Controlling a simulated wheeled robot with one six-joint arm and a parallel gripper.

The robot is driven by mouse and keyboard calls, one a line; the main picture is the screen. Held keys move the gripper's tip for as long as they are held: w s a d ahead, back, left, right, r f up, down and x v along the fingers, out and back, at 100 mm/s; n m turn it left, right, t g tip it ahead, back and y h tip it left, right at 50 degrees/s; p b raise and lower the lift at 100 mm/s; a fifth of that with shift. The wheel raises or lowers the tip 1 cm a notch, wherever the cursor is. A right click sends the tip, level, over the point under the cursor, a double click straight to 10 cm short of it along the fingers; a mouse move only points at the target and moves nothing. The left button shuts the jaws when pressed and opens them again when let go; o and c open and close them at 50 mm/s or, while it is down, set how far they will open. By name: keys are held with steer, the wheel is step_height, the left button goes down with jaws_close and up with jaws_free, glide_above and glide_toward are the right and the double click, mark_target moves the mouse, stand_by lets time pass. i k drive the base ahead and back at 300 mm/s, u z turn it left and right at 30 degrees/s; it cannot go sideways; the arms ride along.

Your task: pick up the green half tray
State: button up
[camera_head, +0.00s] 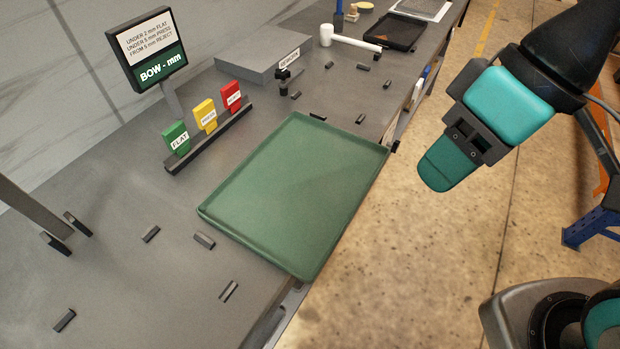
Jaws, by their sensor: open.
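The green half tray (296,190) lies flat on the grey bench at its right edge, with its long side along the bench front. It looks empty, and its raised rim shows all round. My gripper (447,170) is to the right of the tray, over the floor beyond the bench edge. It is open, holds nothing and is apart from the tray. The gap between its fingers is hard to make out from this angle.
A sign (150,48) reading BOW - mm stands at the back left. Green (177,139), yellow (205,115) and red (231,95) tags stand in a dark rack beside the tray. Small dark blocks dot the bench. A white mallet (345,39) and black tray (397,32) lie farther off.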

mark_target(291, 200)
steer(key=z, duration=1.3)
steer(key=k, duration=0.65)
steer(key=u, duration=0.3)
